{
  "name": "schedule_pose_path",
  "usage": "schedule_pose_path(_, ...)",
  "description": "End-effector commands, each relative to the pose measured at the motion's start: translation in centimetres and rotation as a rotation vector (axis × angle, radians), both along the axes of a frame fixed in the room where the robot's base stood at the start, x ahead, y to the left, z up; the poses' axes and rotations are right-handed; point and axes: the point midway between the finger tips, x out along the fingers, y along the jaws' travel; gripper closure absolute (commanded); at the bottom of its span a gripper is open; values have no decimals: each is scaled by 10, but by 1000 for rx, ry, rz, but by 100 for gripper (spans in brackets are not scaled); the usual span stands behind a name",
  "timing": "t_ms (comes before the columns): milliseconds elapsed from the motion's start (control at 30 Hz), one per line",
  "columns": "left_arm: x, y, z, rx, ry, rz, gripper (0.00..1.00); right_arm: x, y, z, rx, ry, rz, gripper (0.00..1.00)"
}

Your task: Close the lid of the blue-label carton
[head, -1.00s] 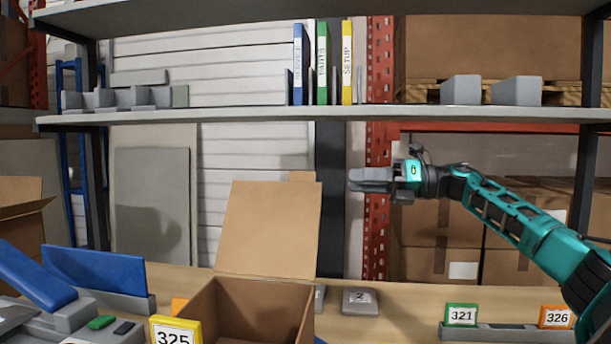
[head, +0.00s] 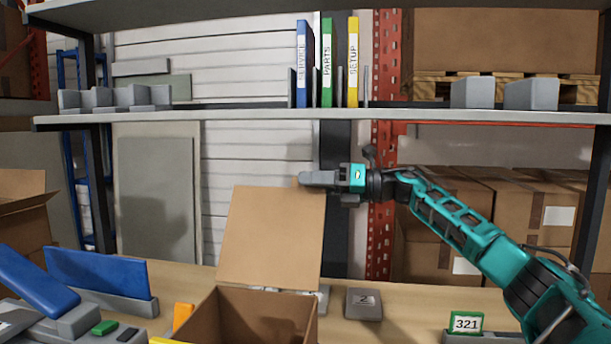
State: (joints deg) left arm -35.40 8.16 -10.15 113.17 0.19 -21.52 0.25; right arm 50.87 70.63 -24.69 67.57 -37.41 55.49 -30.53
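An open carton (head: 260,318) stands on the bench at the bottom middle of the head view. Its lid (head: 270,238) stands nearly upright at the back, its flat inner face toward me. No blue label shows on the faces in view. My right gripper (head: 308,180) points left near the lid's upper right corner. I cannot tell whether it touches the lid. Its fingers are seen side-on, so their opening does not show. My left gripper is not in view.
A blue-panelled device (head: 95,273) stands to the left. A shelf (head: 250,121) with binders crosses above the lid.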

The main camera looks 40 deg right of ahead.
Motion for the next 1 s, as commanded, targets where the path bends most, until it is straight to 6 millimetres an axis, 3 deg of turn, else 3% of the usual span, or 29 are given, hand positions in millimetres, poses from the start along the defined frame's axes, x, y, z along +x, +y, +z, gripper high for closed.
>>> schedule_pose_path(200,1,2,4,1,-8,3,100,13,10,0,-1,1,0,68)
schedule_pose_path(467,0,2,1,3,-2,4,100,14,11,-1,-1,2,-1,68)
schedule_pose_path(800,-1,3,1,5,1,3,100,13,10,-1,-1,1,0,99)
schedule_pose_path(1000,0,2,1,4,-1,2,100,13,10,-1,-1,1,0,100)
